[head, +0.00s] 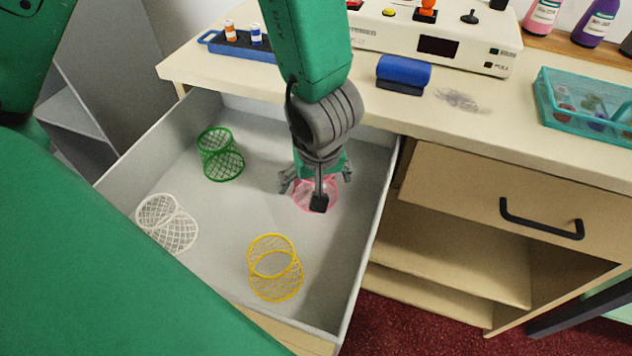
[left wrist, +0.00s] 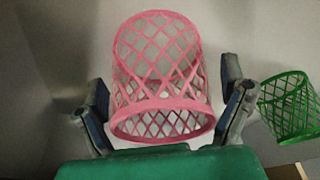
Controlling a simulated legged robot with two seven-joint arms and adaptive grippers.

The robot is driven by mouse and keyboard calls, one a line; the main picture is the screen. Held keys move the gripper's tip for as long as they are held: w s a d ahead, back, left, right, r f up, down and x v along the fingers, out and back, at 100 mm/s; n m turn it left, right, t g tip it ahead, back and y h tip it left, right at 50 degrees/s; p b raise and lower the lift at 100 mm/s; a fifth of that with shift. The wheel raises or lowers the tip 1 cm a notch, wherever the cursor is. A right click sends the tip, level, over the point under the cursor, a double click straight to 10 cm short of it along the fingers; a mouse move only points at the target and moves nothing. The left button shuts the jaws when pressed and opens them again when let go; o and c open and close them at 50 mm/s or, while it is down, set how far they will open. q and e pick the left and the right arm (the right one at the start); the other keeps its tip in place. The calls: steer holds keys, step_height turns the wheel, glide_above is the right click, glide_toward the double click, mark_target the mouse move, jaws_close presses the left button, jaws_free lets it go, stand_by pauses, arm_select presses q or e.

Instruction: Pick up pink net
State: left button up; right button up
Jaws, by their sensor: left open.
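The pink net (head: 304,200) is an open mesh cup in the drawer. In the head view it is partly hidden behind my left gripper (head: 317,183). In the left wrist view the pink net (left wrist: 160,80) fills the middle, its near rim low in the picture. My left gripper (left wrist: 164,110) is open, with one finger on each side of the pink net. Gaps show between the fingers and the mesh, so the fingers look apart from it. My right gripper is not in view.
The open drawer (head: 218,228) also holds a green net (head: 220,155), a white net (head: 167,224) and a yellow net (head: 275,267). The green net (left wrist: 289,106) shows at right in the wrist view. The drawer walls stand close around. A counter (head: 480,130) lies behind, with a blue roller (head: 403,71).

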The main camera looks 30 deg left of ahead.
arm_select(q)
steer(key=shift+r, duration=0.1)
steer(key=c, duration=0.9)
steer(key=shift+r+p, duration=6.05)
steer(key=shift+r, duration=2.95)
